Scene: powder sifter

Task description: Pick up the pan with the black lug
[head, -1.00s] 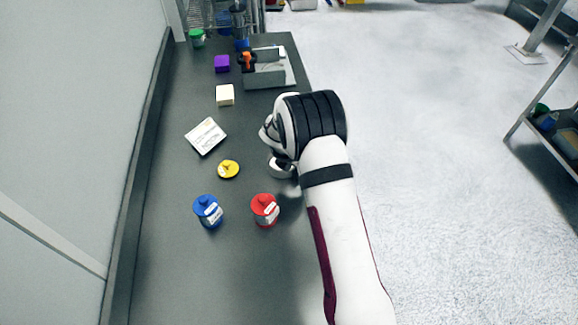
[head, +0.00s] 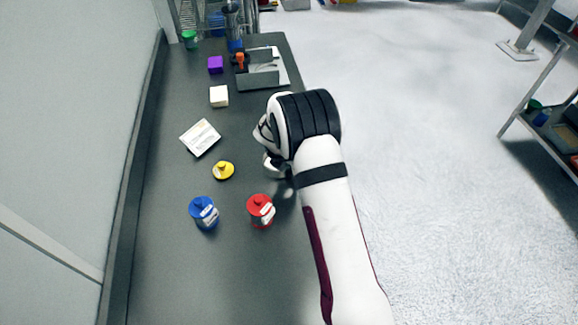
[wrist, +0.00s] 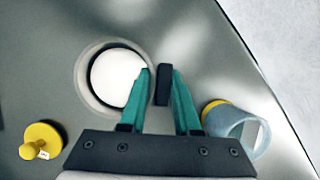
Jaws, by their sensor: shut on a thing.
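The pan (wrist: 81,80) is a round metal dish holding a white mass, seen in the wrist view. Its black lug (wrist: 163,84) points right and sits between the teal fingers. My gripper (wrist: 162,85) is shut on the lug. In the head view a small part of the pan (head: 271,162) shows below my wrist. The lug and fingers are hidden there by my arm. The pan appears slightly above the bench, but the exact height is hard to tell.
A yellow knobbed lid (head: 223,170), a blue container (head: 204,212) and a red container (head: 261,211) are nearby. A white labelled pad (head: 200,137) lies farther left. The bench (head: 170,280) is clear in front.

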